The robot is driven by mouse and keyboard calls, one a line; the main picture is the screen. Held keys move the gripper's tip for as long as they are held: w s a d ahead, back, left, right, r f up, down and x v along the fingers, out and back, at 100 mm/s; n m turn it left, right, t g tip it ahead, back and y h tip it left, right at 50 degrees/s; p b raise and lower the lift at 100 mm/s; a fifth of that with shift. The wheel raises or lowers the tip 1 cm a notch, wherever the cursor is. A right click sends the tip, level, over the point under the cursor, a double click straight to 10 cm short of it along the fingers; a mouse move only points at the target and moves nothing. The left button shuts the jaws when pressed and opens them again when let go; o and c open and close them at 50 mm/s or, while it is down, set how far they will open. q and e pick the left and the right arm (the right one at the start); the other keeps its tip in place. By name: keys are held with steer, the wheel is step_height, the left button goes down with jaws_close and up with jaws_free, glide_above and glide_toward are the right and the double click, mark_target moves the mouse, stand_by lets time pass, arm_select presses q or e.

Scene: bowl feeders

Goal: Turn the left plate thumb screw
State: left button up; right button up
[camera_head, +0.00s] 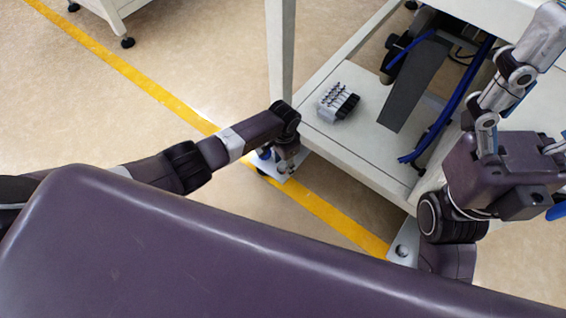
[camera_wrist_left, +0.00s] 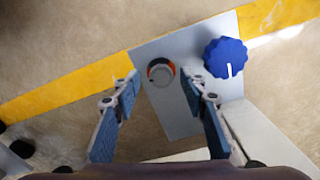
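A grey metal plate (camera_wrist_left: 170,115) lies low by the table leg, with a round grey knob ringed in orange (camera_wrist_left: 161,72) and a blue lobed knob (camera_wrist_left: 226,58) with a white mark. My left gripper (camera_wrist_left: 165,86) is open, its two blue-padded fingers on either side of the round grey knob in the picture, with no clear contact. The blue knob is outside the right finger. In the head view my left gripper (camera_head: 285,152) is above the plate (camera_head: 284,171) and partly covers it. My right gripper (camera_head: 515,105) is raised at the right; its fingertips are unclear.
The white table's lower shelf (camera_head: 350,140) holds a grey block with several pins (camera_head: 338,101), and a dark chute (camera_head: 412,88) and blue hoses (camera_head: 440,120) are beyond. A second plate (camera_head: 405,240) is by the near right leg.

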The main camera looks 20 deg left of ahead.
mark_target(283, 166)
arm_select(q)
step_height(283, 166, up, 12)
stand_by(0.8)
stand_by(0.4)
